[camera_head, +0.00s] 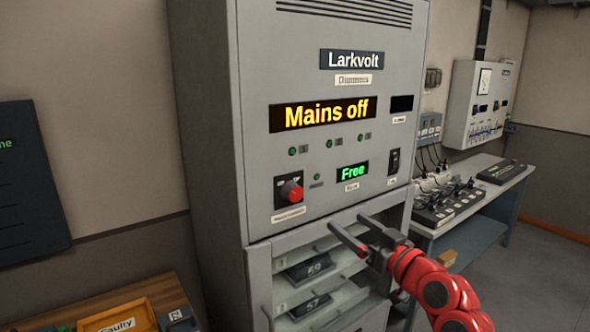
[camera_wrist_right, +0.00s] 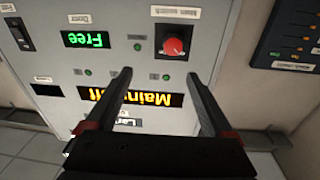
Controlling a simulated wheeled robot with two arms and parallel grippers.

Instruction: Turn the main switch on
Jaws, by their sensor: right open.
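The grey Larkvolt cabinet (camera_head: 215,130) has a display (camera_head: 321,114) reading "Mains off" in yellow. Below it, at the lower left of the panel, is a red rotary knob (camera_head: 291,190) on a black plate, likely the main switch; its small label is hard to read. The knob also shows in the wrist view (camera_wrist_right: 173,46), which is upside down. My right gripper (camera_head: 350,224) is open and empty, to the right of and below the knob in the head view, apart from it. Its fingers (camera_wrist_right: 158,73) point toward the panel. My left gripper is not in view.
A green "Free" display (camera_head: 352,173) and a black rocker switch (camera_head: 394,160) sit right of the knob. Below are shelves with modules marked 59 (camera_head: 308,268) and 57 (camera_head: 311,306). A bench (camera_head: 500,195) with equipment stands right; a "Faulty" tray (camera_head: 118,322) lies lower left.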

